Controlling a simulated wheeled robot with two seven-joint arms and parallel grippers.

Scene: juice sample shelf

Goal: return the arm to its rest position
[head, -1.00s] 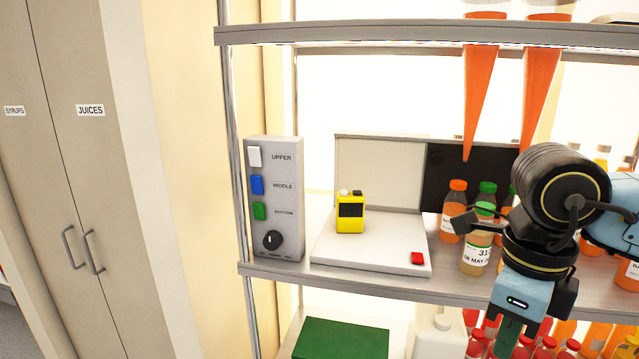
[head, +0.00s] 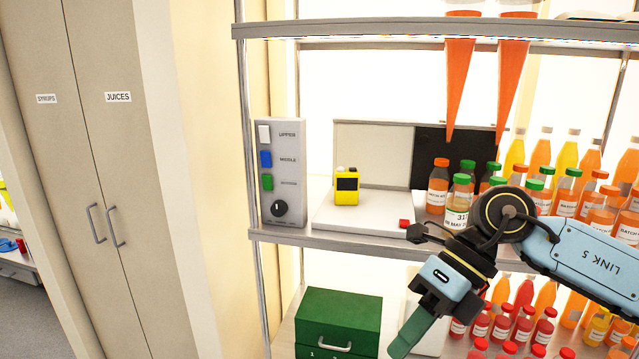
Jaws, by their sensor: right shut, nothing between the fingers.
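My right arm comes in from the right in front of the shelf. Its right gripper (head: 408,340) points down and to the left, below the middle shelf's front edge. It is shut with nothing held. It hangs in front of a pale container (head: 428,335) on the lower shelf and hides part of it. My left gripper does not show.
The middle shelf (head: 330,238) holds a switch box (head: 283,190), a white platform (head: 375,213) with a yellow device (head: 346,186), and several juice bottles (head: 438,186). A green drawer box (head: 338,322) and red-capped bottles (head: 503,325) stand below. Cabinet doors (head: 90,180) are at left.

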